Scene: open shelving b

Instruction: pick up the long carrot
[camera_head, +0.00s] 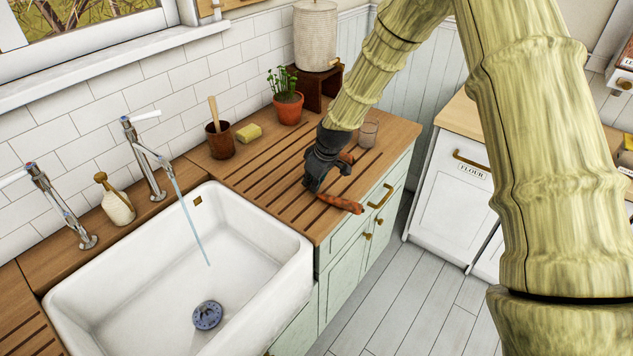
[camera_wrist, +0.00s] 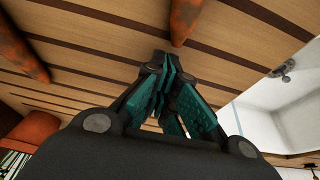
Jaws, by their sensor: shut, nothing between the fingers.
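Two carrots lie on the grooved wooden drainboard. An orange carrot (camera_head: 340,203) lies near the board's front edge. Another reddish-orange carrot (camera_head: 346,158) lies behind my gripper, partly hidden by it. I cannot tell for sure which is longer. My gripper (camera_head: 313,184) points down between them, low over the board, to the left of both carrots. In the wrist view, one carrot (camera_wrist: 186,18) shows at the top, beyond the fingertips, and the other (camera_wrist: 20,45) at the upper left; both are cut off by the frame. My gripper's teal-padded fingers (camera_wrist: 168,75) are closed together and empty.
A white sink (camera_head: 120,300) with running water is at the left of the drainboard (camera_head: 265,180). A glass (camera_head: 369,133) stands close behind my gripper. A potted plant (camera_head: 287,107), sponge (camera_head: 249,133) and brown cup (camera_head: 220,140) stand along the wall.

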